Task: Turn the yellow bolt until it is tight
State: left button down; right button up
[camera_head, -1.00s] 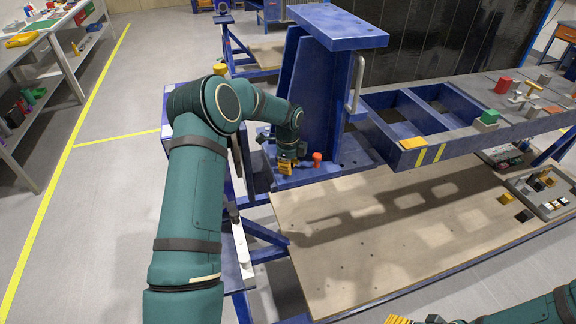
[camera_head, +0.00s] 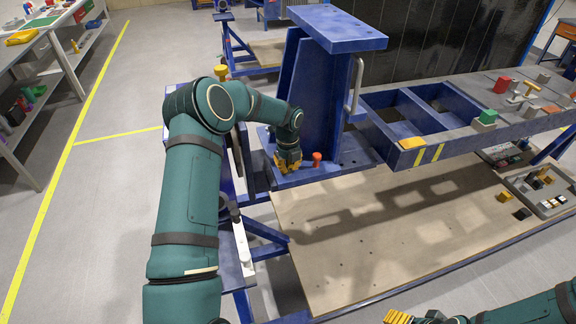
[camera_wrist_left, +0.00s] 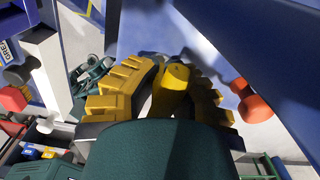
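The yellow bolt (camera_wrist_left: 176,76) shows in the left wrist view between the two yellow fingers of my left gripper (camera_wrist_left: 172,82). The fingertips appear to touch it from both sides. In the head view my left gripper (camera_head: 288,162) points down at the blue base plate of the jig, and its fingers hide the bolt there. How far the bolt is screwed in cannot be seen. My right gripper (camera_head: 400,317) is only partly in view at the bottom edge of the head view, away from the jig.
A red-orange bolt (camera_head: 317,158) stands just right of my left gripper; it also shows in the left wrist view (camera_wrist_left: 255,108). A blue upright column (camera_head: 312,95) rises behind it. Another yellow knob (camera_head: 220,71) stands at the left. The wooden lower board (camera_head: 390,235) is largely clear.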

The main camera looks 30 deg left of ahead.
pick_arm(q)
jog(key=shift+m, duration=0.3)
dwell(0.4)
jog(key=c, duration=1)
grip_release()
notch_tip(320, 180, up, 12)
jog(key=shift+r, duration=0.1)
jog(key=shift+o, duration=0.4)
